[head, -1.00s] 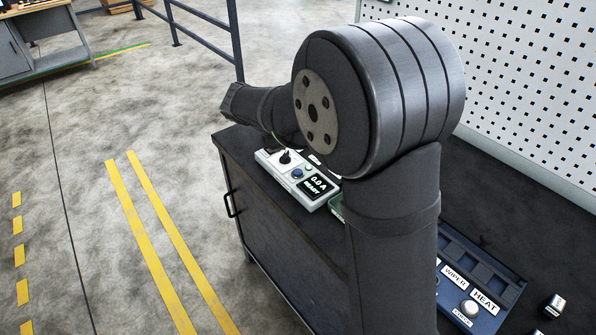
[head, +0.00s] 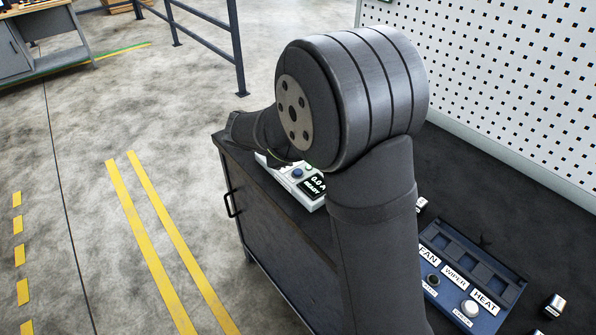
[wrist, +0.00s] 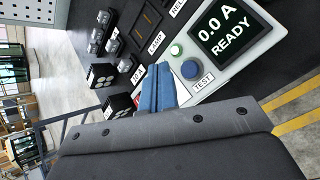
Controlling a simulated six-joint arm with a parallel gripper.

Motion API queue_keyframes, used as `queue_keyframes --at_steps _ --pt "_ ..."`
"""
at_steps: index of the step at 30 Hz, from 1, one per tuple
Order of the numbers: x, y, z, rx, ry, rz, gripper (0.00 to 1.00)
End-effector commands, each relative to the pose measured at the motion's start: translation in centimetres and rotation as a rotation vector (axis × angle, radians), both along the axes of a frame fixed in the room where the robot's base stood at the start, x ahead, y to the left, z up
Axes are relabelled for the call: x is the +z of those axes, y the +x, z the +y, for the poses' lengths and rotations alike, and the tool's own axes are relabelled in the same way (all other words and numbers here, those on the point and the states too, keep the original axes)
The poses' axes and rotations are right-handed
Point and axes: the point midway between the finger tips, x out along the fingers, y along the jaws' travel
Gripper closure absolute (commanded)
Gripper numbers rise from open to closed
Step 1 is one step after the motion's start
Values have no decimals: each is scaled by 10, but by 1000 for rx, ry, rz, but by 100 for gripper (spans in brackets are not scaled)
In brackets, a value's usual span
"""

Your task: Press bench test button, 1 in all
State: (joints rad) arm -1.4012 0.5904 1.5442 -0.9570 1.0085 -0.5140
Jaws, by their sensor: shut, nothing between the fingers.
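The bench tester (head: 309,202) is a pale box on the dark trolley top, with a screen reading 0.0 A READY. It also shows in the wrist view (wrist: 262,47). Its blue round button (wrist: 189,69) is labelled TEST; the button also shows in the head view (head: 297,173). My gripper (wrist: 155,72) has blue fingers, shut and empty, just left of the blue button in the wrist view. I cannot tell the height of the fingertips over the tester. In the head view my arm hides the gripper and part of the tester.
Small dark blocks (wrist: 103,73) stand near labelled slots. A blue tray (head: 437,237) labelled FAN, WIPER, HEAT lies right of my arm. A white pegboard (head: 500,80) rises behind.

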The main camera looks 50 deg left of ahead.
Motion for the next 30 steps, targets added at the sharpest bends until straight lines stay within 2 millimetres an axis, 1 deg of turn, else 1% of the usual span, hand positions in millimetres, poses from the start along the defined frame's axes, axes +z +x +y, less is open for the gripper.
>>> queue_keyframes --at_steps 1,3,9,14,30 --pt "-8 0 0 1 -3 1 100" --pt "-16 0 0 1 -3 0 100" --pt "-32 0 0 0 -1 1 100" --pt "-36 0 0 1 1 -1 100" --pt "-36 0 0 0 0 0 100"
